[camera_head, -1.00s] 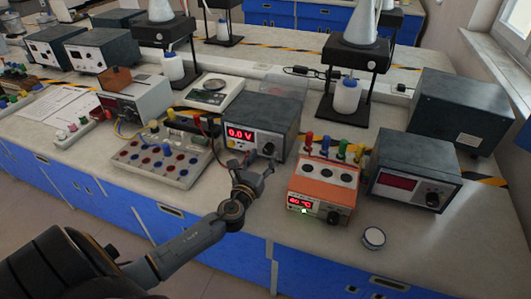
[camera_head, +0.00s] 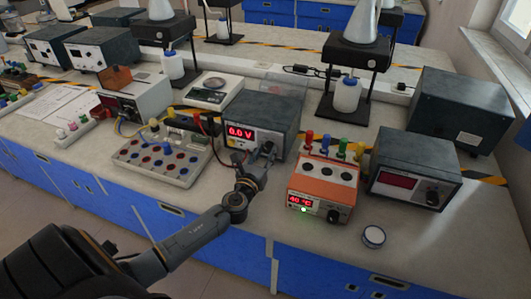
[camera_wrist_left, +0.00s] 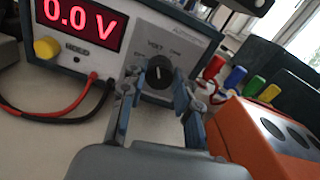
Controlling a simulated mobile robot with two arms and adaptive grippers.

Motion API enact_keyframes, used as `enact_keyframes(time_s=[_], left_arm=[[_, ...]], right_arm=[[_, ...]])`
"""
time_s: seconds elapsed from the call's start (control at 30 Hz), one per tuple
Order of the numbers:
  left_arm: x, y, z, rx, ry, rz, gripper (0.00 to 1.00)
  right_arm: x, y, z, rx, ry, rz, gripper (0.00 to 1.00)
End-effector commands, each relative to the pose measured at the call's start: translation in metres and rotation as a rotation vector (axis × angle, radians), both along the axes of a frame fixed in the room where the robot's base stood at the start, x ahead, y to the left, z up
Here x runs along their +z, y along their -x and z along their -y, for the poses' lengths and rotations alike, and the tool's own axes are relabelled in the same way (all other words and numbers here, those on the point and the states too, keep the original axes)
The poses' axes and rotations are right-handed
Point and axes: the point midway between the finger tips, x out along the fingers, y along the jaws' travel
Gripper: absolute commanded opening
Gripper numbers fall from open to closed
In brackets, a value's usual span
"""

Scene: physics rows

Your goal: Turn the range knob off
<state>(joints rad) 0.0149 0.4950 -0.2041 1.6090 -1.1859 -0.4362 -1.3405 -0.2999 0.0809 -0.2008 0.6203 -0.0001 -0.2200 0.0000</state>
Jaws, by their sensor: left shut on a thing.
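The range knob is a black round knob (camera_wrist_left: 160,72) on the front panel of a dark grey meter (camera_head: 262,118). In the left wrist view a white line on it points about straight up. The meter's red display (camera_wrist_left: 82,18) reads 0.0 V. My left gripper (camera_head: 261,165) reaches in from the left at the meter's lower right front. In the left wrist view its two fingers (camera_wrist_left: 158,98) stand on either side of the knob, shut on it. The knob's lower part is partly hidden by the gripper. My right gripper is not in view.
An orange box (camera_head: 322,187) with colored posts stands close to the right of my left gripper. Red and black leads (camera_wrist_left: 62,113) hang at the meter's left. A terminal board (camera_head: 160,162) lies left. A small round dish (camera_head: 373,237) sits near the front edge.

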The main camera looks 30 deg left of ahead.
Motion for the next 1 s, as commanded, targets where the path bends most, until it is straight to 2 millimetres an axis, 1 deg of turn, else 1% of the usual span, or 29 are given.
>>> enact_keyframes(time_s=[0.27,0.7,1.0], left_arm=[[-0.001,0.000,0.000,-0.001,0.104,0.026,0.00],[-0.002,0.000,-0.001,0.001,0.472,0.114,0.00],[-0.001,0.001,-0.002,0.001,0.696,0.168,0.00]], right_arm=[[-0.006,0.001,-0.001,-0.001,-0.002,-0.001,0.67],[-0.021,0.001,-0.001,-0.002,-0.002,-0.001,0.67],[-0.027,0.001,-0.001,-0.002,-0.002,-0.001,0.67]])
